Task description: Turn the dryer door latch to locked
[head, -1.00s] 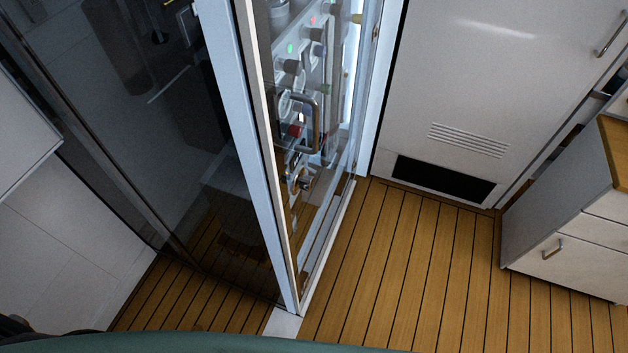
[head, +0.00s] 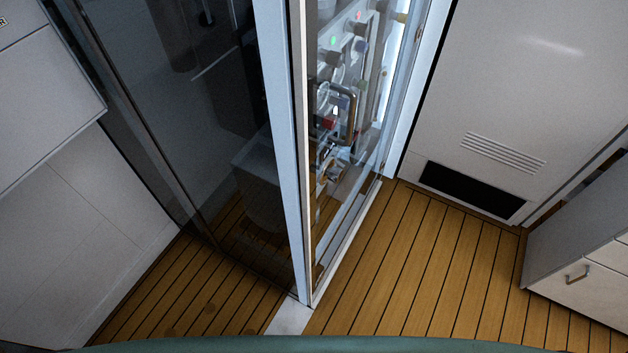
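No dryer door latch can be made out in the head view. A lit panel (head: 345,60) with knobs, a green light, a pinkish light and a curved metal handle shows behind the glass at the upper middle. I cannot tell whether any of these parts belongs to a dryer. Neither of my grippers is in view.
A glass enclosure with a pale frame post (head: 283,150) stands in front. A white door (head: 530,80) with a vent is at the upper right, a cabinet (head: 590,250) with a handle at the right. The plank floor (head: 420,270) between is clear.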

